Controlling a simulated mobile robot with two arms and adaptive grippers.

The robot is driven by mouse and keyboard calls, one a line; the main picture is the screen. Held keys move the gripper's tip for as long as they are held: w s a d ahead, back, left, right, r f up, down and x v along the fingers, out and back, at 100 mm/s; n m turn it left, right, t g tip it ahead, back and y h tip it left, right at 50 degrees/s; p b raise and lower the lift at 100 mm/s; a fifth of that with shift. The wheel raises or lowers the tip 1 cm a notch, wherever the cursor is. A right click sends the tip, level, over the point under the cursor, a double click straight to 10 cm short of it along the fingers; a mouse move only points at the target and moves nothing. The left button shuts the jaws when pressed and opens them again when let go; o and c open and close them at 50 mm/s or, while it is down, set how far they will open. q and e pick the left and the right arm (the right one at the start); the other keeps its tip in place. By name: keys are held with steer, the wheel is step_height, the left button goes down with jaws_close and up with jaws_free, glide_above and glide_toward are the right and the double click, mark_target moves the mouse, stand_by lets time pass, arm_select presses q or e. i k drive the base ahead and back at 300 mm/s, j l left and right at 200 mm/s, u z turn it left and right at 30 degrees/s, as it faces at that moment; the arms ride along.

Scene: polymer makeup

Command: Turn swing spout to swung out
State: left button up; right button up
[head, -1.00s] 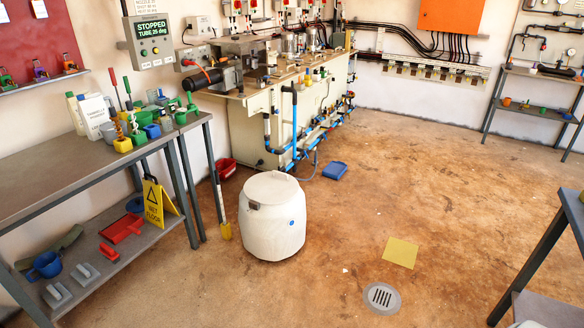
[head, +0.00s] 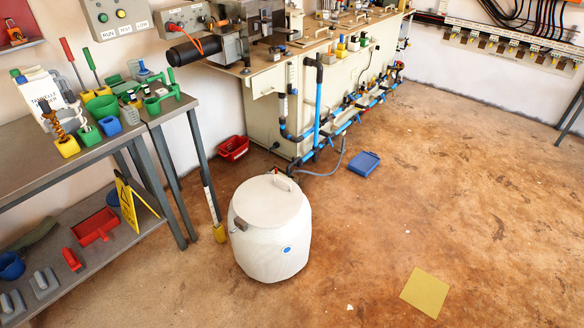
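A cream machine bench (head: 265,105) stands against the back wall, with metal units on its top. Blue pipes (head: 318,115) run down its front and along its foot; one upright pipe has a dark top. A black cylinder (head: 187,52) with an orange cable sticks out at the bench's left end. I cannot tell for certain which part is the swing spout or how it is turned. A white lidded drum (head: 270,240) stands on the floor in front of the bench. Neither of my grippers is in view.
A grey two-level table (head: 50,170) with pots and tools stands at left. A red bin (head: 233,148), a blue tray (head: 364,164) and a yellow sheet (head: 425,292) lie on the floor. The right floor is mostly clear.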

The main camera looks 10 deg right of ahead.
mark_target(294, 162)
steer(key=i+l+z, duration=0.2)
steer(key=i+l, duration=0.65)
steer(key=k+j+u, duration=0.15)
steer(key=k+u, duration=0.2)
steer(key=k, duration=0.3)
steer(key=i+l+u, duration=0.15)
steer(key=u, duration=0.25)
steer(key=i+l+u, duration=0.15)
steer(key=u, duration=0.2)
steer(key=i+l+u, duration=0.1)
steer(key=l+u, duration=0.15)
steer(key=u, duration=0.15)
steer(key=i+l, duration=0.2)
steer(key=l, duration=0.35)
steer(key=i+l, duration=0.2)
steer(key=l, duration=0.4)
steer(key=i+l, duration=0.15)
steer(key=l, duration=0.4)
steer(key=i+l, duration=0.2)
steer(key=l, duration=0.35)
steer(key=i+l, duration=0.2)
steer(key=l, duration=0.4)
steer(key=i+l, duration=0.2)
steer(key=l, duration=0.35)
steer(key=i+l, duration=0.15)
steer(key=l, duration=0.4)
steer(key=i+l, duration=0.2)
steer(key=l, duration=0.4)
